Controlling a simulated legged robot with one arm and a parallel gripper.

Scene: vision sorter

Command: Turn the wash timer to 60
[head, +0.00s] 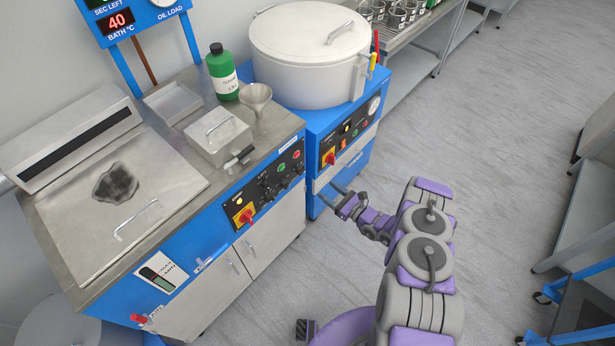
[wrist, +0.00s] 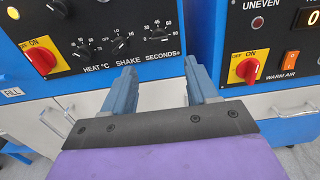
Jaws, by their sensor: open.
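The black seconds knob (wrist: 158,33) is at the right end of the blue washer's dark control panel (wrist: 100,30), above the word SECONDS. Numbers ring it, including 45, 60 and 80 on its right side; I cannot surely read where it points. The heat knob (wrist: 82,48) and shake knob (wrist: 118,45) are to its left. My gripper (wrist: 162,76) is open and empty, its two fingers apart just below and in front of the seconds knob, not touching it. In the head view, my gripper (head: 340,205) is out in front of the gap between the two blue machines.
A red and yellow switch (wrist: 38,57) is at the panel's left. The second blue machine (wrist: 265,20), with its own red switch (wrist: 247,70) and orange lit switch (wrist: 291,60), stands close on the right. A display (head: 118,20) reads 40. Open floor (head: 490,130) lies to the right.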

